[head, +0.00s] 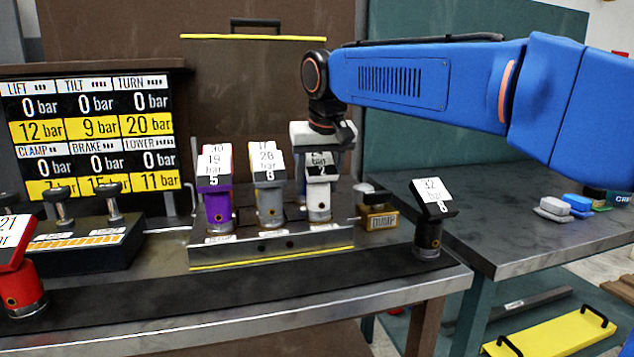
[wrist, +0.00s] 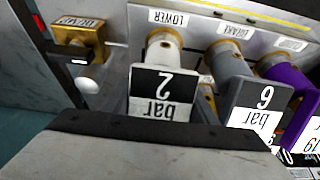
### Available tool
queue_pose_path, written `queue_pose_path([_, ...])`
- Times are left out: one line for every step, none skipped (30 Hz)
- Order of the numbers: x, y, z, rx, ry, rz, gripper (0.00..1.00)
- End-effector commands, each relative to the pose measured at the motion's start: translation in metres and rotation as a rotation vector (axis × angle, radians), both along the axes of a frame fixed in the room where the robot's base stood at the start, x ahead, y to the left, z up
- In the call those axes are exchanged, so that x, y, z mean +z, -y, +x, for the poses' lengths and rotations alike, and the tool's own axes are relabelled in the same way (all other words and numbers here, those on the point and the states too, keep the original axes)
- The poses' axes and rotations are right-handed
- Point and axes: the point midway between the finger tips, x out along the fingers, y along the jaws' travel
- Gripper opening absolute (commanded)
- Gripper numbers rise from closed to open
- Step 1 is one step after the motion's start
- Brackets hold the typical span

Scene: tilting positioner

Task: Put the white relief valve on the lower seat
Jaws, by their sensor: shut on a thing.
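The white relief valve (head: 318,197) is upright at the right-hand position of the metal seat rail (head: 272,247). In the wrist view the white valve (wrist: 163,88) lines up with the plate marked LOWER (wrist: 168,18), the lower seat. The rail's front wall hides its foot in the head view, so I cannot tell if it is fully down. My gripper (head: 322,150) is above it and shut on its head. In the wrist view a grey finger (wrist: 140,150) covers the near side of the head.
A grey valve (head: 270,195) and a purple valve (head: 217,205) stand close to the left on the rail. A brass DUMP block (head: 378,215) and a black valve (head: 429,230) are to the right. A red valve (head: 20,275) is far left, near a lever box (head: 75,240).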

Motion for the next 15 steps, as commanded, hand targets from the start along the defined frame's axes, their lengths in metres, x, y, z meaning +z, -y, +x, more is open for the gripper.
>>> queue_pose_path([0.0013,0.0,0.0,0.0,0.002,0.001,0.01])
queue_pose_path([0.0013,0.0,0.0,0.0,0.002,0.001,0.01])
queue_pose_path([0.0012,0.0,0.0,0.0,0.002,0.001,0.01])
queue_pose_path([0.0011,0.0,0.0,0.0,0.002,0.001,0.01])
queue_pose_path([0.0007,0.0,0.0,0.0,0.002,0.001,0.01])
queue_pose_path([-0.0002,0.0,0.0,0.0,0.002,0.001,0.01])
queue_pose_path([-0.0009,0.0,-0.0001,0.0,0.002,0.001,0.01])
queue_pose_path([-0.0017,0.0,0.0001,0.0,0.0,0.0,0.6])
queue_pose_path([-0.0016,0.0,0.0,0.0,0.0,0.0,0.7])
queue_pose_path([-0.0016,0.0,0.0001,0.0,-0.001,0.0,0.72])
queue_pose_path([-0.0016,0.0,0.0001,0.0,-0.001,0.0,0.72])
queue_pose_path([-0.0016,0.0,0.0001,0.0,-0.001,0.0,0.72])
queue_pose_path([-0.0016,0.0,0.0001,0.0,-0.001,0.0,0.72])
queue_pose_path([-0.0016,0.0,0.0001,0.0,-0.001,0.0,0.72])
queue_pose_path([-0.0015,0.0,0.0001,0.0,-0.001,0.0,0.72])
